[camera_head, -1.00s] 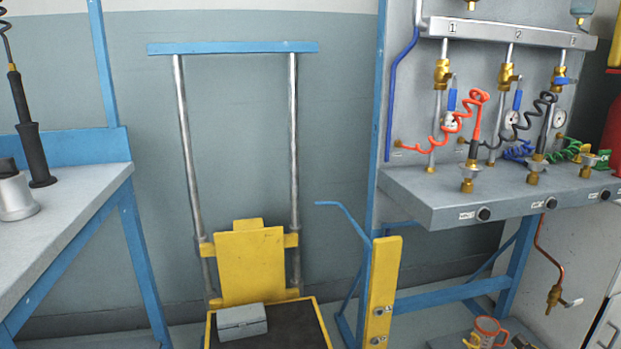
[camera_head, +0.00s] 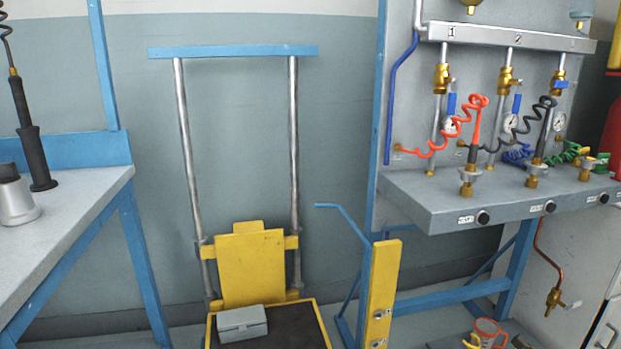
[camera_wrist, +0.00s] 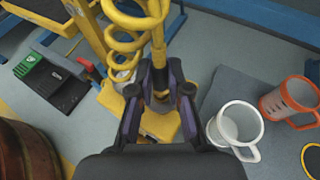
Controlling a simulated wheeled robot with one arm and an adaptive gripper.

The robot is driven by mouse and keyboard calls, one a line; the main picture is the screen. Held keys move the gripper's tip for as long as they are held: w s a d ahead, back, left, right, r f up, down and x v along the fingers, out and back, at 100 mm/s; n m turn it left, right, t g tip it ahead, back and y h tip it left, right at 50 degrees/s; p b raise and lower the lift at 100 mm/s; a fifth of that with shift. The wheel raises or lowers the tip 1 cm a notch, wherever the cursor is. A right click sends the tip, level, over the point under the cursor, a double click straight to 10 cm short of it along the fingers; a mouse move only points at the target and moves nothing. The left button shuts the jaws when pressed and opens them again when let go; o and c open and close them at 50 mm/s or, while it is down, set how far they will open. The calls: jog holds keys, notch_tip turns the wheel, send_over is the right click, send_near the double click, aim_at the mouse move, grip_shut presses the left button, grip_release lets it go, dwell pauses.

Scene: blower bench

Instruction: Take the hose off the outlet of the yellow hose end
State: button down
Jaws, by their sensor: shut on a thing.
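In the wrist view, a yellow coiled hose (camera_wrist: 125,42) runs down to a straight yellow hose end (camera_wrist: 158,58). My gripper (camera_wrist: 160,94) is shut on this hose end, with one dark finger on each side. A metal fitting shows between the fingertips, partly hidden by them. I cannot tell whether the hose end and an outlet are joined there. A yellow surface shows below and around the fingertips. My gripper is not visible in the head view.
A white mug (camera_wrist: 236,123) and an orange mug (camera_wrist: 291,97) stand right of my gripper. A green-and-black case (camera_wrist: 47,82) lies left, and a brown rounded body (camera_wrist: 25,152) is lower left. The head view shows a grey bench (camera_head: 430,198) with red, black, blue and green hoses.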

jog(key=shift+r+p, duration=0.4)
dwell(0.3)
jog(key=shift+r+p, duration=1.65)
jog(key=shift+r, duration=0.05)
